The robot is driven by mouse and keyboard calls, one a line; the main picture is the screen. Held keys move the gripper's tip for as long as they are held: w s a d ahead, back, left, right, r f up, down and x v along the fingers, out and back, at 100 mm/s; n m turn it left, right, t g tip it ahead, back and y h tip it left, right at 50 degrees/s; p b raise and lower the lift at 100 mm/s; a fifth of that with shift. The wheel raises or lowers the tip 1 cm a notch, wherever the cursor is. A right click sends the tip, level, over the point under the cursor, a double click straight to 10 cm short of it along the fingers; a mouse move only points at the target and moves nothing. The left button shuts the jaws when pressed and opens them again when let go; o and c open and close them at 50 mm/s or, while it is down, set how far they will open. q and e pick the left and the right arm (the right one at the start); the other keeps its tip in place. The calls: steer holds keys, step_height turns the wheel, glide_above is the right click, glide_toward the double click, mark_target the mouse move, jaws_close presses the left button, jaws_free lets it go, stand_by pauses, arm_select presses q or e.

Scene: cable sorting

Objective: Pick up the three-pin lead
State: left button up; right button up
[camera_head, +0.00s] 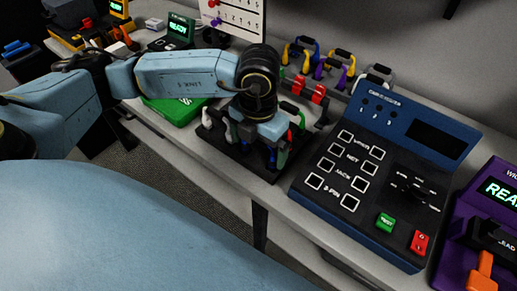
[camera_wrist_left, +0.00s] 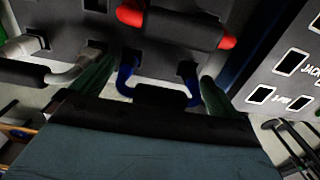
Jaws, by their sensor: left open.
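My left gripper (camera_head: 273,154) is open and points down over the dark lead rack (camera_head: 246,162) in the head view. In the left wrist view, the open fingers (camera_wrist_left: 156,76) stand on either side of a blue lead (camera_wrist_left: 126,72) with a black middle, its ends at sockets in the rack. I cannot tell whether the fingers touch it. A red-ended lead (camera_wrist_left: 228,42) lies just beyond, and a white-ended lead (camera_wrist_left: 62,76) is to the left. I cannot tell which lead is the three-pin one. My right gripper is not in view.
The blue cable tester (camera_head: 378,179) stands close to the right of the rack, with a row labelled 3-PIN. More coloured leads (camera_head: 335,66) stand behind. A green box (camera_head: 172,108) is to the left, and a purple station (camera_head: 492,222) is at the far right.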

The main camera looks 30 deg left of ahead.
arm_select(q)
steer(key=shift+f, duration=0.2)
steer(key=c, duration=0.8)
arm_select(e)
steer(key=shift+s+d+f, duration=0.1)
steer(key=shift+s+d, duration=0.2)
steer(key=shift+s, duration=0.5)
arm_select(q)
steer(key=shift+r, duration=0.1)
step_height(320, 180, up, 9)
steer(key=shift+r+p, duration=0.1)
steer(key=shift+p, duration=0.4)
steer(key=shift+r, duration=0.7)
steer(key=shift+r+p, duration=0.75)
steer(key=shift+r, duration=0.4)
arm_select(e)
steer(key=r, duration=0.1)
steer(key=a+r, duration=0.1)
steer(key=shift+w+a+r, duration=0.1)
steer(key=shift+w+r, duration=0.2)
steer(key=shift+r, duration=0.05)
